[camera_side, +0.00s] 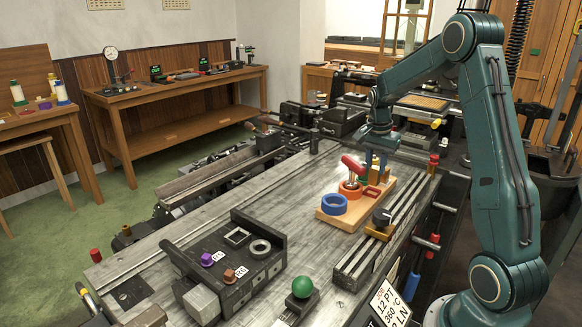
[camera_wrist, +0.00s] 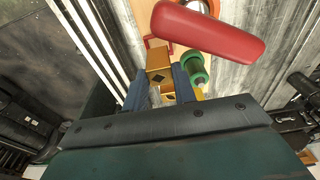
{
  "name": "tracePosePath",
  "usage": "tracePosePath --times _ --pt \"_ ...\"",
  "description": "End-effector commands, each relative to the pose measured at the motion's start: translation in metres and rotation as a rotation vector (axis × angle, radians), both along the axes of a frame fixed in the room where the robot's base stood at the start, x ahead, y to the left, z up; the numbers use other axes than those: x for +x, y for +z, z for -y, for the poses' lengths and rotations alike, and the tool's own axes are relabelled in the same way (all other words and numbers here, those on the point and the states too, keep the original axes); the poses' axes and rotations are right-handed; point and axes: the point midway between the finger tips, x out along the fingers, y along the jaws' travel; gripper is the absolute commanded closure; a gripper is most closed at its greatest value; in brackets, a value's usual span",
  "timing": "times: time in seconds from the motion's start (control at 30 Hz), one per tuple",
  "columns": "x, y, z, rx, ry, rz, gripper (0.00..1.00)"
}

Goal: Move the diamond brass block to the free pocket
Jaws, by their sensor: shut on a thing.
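The diamond brass block (camera_wrist: 160,76) shows in the wrist view, gold-coloured with a dark diamond on its face. My gripper (camera_wrist: 158,85) is shut on it, with a blue jaw on either side. In the side view, my gripper (camera_side: 377,160) is over the back of the wooden board (camera_side: 340,218), and the block cannot be made out clearly there. A black fixture (camera_side: 205,278) at the front left has a square frame (camera_side: 238,237) and a grey ring (camera_side: 260,247) on top. I cannot tell which pocket is free.
The board carries a blue ring (camera_side: 334,204), an orange ring (camera_side: 350,188) and a red square frame (camera_side: 371,191). A red handle (camera_wrist: 208,28) and green spool (camera_wrist: 194,68) are close to my jaws. A green ball (camera_side: 302,287) stands in front. The grey bed's middle is clear.

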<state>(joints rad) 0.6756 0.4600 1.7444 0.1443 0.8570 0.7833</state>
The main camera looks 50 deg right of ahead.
Motion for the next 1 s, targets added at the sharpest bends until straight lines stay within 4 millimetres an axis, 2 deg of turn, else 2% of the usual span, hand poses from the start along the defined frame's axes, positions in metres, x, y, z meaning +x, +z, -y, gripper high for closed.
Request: tracePosePath --times 1.0 --pt "0.000 -0.032 0.000 0.000 0.001 0.001 1.00"
